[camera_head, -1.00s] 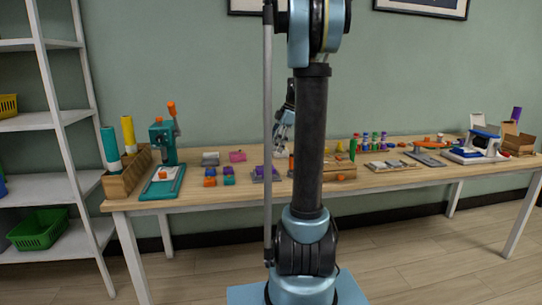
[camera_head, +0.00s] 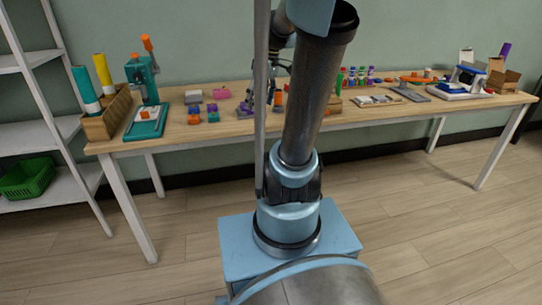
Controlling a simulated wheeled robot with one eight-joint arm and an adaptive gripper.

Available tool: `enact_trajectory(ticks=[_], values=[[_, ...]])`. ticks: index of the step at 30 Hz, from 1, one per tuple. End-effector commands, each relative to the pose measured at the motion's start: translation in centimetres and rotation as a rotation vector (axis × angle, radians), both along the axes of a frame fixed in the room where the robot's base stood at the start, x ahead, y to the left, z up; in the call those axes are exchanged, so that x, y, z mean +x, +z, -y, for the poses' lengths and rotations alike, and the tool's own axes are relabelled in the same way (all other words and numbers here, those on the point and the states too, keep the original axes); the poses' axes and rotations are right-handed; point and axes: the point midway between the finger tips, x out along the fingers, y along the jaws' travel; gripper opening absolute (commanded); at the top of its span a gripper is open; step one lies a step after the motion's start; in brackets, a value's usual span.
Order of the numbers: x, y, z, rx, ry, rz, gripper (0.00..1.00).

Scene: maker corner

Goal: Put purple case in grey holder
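A purple piece (camera_head: 245,106) is on the wooden table, just left of my grey pole; I cannot tell if it is the purple case, and part of it may be hidden. A grey box-like piece (camera_head: 193,97) stands to its left, near the back of the table, and may be the grey holder. My gripper (camera_head: 268,98) is over the table beside the purple piece, largely hidden behind my own arm and pole. I cannot tell whether it touches anything or whether its fingers are open.
Small orange and blue-purple blocks (camera_head: 213,112) and a pink piece (camera_head: 221,93) lie nearby. A teal press (camera_head: 147,85) and wooden box (camera_head: 108,117) stand at the left. Several small bottles (camera_head: 360,76) and a blue-white device (camera_head: 468,82) are at the right.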

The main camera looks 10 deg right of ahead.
Motion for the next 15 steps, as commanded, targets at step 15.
enact_trajectory(ticks=[15], values=[[-12.4, -9.0, -0.2, -0.073, -0.570, 0.020, 0.70]])
